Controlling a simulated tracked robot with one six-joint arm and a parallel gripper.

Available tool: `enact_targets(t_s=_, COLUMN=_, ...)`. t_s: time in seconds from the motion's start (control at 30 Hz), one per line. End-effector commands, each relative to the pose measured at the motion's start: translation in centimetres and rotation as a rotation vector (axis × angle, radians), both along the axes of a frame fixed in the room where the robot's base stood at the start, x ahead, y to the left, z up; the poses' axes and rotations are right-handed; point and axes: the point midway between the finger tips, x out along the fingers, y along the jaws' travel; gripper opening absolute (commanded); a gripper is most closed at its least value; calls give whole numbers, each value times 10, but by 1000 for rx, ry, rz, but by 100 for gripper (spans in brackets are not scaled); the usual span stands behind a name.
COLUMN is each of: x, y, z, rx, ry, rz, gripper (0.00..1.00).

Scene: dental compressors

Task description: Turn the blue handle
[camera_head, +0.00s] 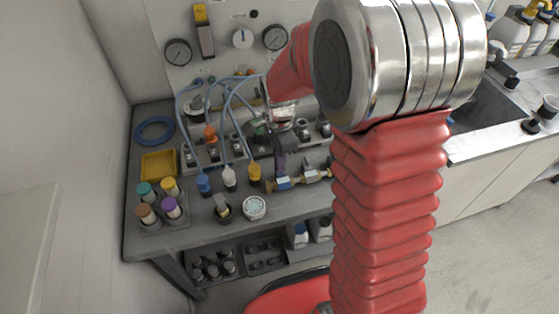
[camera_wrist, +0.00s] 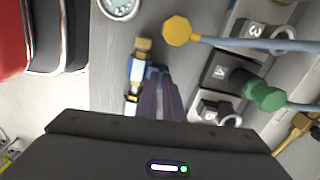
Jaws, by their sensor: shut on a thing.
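The blue handle (camera_head: 283,184) is on a brass valve (camera_head: 272,187) that lies along the bench near its front edge, and it also shows in the wrist view (camera_wrist: 152,71). The valve's brass end (camera_wrist: 142,46) shows in the wrist view too. My gripper (camera_head: 281,168) reaches down onto the handle from above. In the wrist view its dark fingers (camera_wrist: 158,92) are close together and shut on the blue handle. The fingers and my wrist body hide part of the handle and valve, so its exact turn angle is hard to tell.
Just behind are numbered sockets, with a yellow plug (camera_head: 254,173) and a green plug (camera_wrist: 264,95) on hoses. A round gauge (camera_head: 254,207) lies left of the valve. A rack of colored-capped bottles (camera_head: 164,220) and a yellow tray (camera_head: 159,164) stand further left.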

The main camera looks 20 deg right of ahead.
Motion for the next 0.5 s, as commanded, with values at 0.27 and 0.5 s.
enact_targets(t_s=0.27, x=1, y=3, z=0, rx=4, ry=-2, rz=-104, gripper=0)
enact_targets(t_s=0.5, x=1, y=3, z=0, rx=4, ry=-3, rz=-123, gripper=0)
